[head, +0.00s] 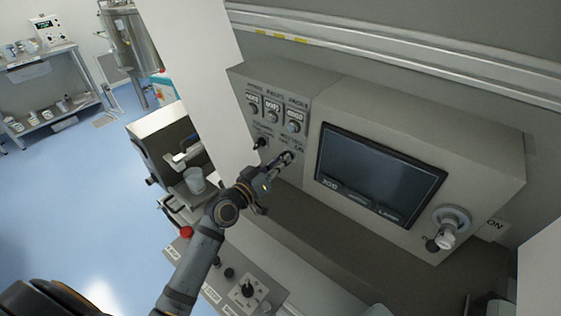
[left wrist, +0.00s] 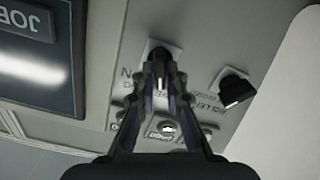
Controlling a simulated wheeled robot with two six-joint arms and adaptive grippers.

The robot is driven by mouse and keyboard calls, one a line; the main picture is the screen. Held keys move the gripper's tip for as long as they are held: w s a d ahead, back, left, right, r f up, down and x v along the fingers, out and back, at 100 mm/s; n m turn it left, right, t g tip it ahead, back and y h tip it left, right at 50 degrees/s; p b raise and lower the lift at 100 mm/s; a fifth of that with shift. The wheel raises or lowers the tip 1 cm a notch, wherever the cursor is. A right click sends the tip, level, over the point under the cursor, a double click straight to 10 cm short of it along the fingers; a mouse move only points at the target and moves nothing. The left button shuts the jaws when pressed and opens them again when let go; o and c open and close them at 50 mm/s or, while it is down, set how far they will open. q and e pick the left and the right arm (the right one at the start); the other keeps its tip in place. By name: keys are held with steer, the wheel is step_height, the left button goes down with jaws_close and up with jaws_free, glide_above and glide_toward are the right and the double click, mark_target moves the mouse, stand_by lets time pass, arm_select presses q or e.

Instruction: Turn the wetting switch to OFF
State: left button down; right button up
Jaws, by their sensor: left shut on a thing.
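My left gripper (head: 283,163) reaches up to the grey control panel (head: 312,88) and is shut on the right one of two lower rotary switches. In the left wrist view, the fingertips of this gripper (left wrist: 160,82) close on both sides of the black knob (left wrist: 159,54) on its pale plate. The knob's white pointer mark shows between the fingers. The lettering beside it is too blurred and covered to read fully, so I cannot confirm it as the wetting switch. The other black knob (head: 261,143) sits just left of it, untouched; it also shows in the left wrist view (left wrist: 235,90). My right gripper is out of view.
Several round controls with small displays (head: 272,107) sit above the switches. A dark screen (head: 378,174) is to the right, with a round metal fitting (head: 450,226) beyond it. A lower panel with a red button (head: 186,232) and a joystick-like control (head: 248,290) lies below my arm.

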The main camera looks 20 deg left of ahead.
arm_select(q)
steer(key=shift+n, duration=1)
steer(key=c, duration=1.4)
jaws_free()
steer(key=v, duration=0.7)
steer(key=shift+s, duration=0.2)
steer(key=shift+a, duration=0.1)
